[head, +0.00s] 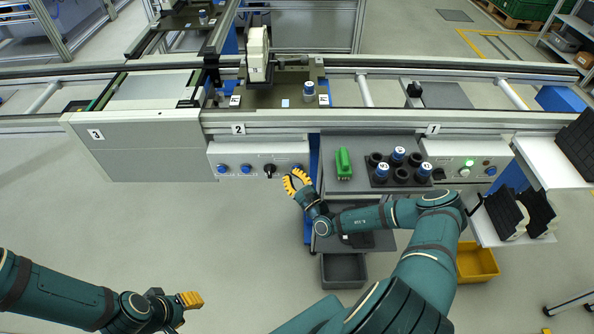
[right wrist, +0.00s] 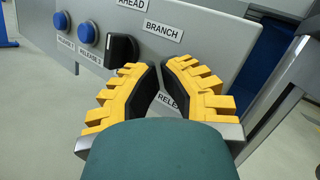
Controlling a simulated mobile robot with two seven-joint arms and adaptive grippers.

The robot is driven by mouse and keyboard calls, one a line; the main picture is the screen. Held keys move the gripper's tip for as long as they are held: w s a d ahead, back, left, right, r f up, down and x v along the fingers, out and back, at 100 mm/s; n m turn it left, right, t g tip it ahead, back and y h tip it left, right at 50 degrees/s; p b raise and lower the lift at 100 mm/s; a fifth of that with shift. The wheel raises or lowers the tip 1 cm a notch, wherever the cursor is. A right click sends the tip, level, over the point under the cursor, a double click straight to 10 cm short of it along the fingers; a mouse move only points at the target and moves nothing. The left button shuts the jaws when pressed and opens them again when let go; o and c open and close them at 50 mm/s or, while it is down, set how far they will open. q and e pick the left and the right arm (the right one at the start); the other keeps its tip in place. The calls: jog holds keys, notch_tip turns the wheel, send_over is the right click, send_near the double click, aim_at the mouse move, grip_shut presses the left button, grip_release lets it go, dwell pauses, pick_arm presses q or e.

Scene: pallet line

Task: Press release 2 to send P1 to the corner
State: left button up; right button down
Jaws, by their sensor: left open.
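The knob (right wrist: 121,50) sits beside the AHEAD and BRANCH labels. Another label beginning RELE is partly hidden behind my right fingers. My right gripper (head: 294,182) is shut, empty, before the panel's right end; its yellow fingers (right wrist: 160,80) nearly meet. My left gripper (head: 190,300) is open and empty, low at left. Which pallet is P1 cannot be read.
A dark pallet (head: 262,98) sits on the conveyor behind the panel. A grey shelf (head: 350,188) right of my gripper holds a green part (head: 343,164) and a rack of black cups. Another panel (head: 450,151) stands further right. The floor at left is clear.

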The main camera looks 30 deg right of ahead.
jog(key=shift+s, duration=0.1)
dwell(0.4)
jog(key=shift+s+a+p, duration=0.45)
jog(key=shift+s+p, duration=0.2)
jog(key=shift+p, duration=0.1)
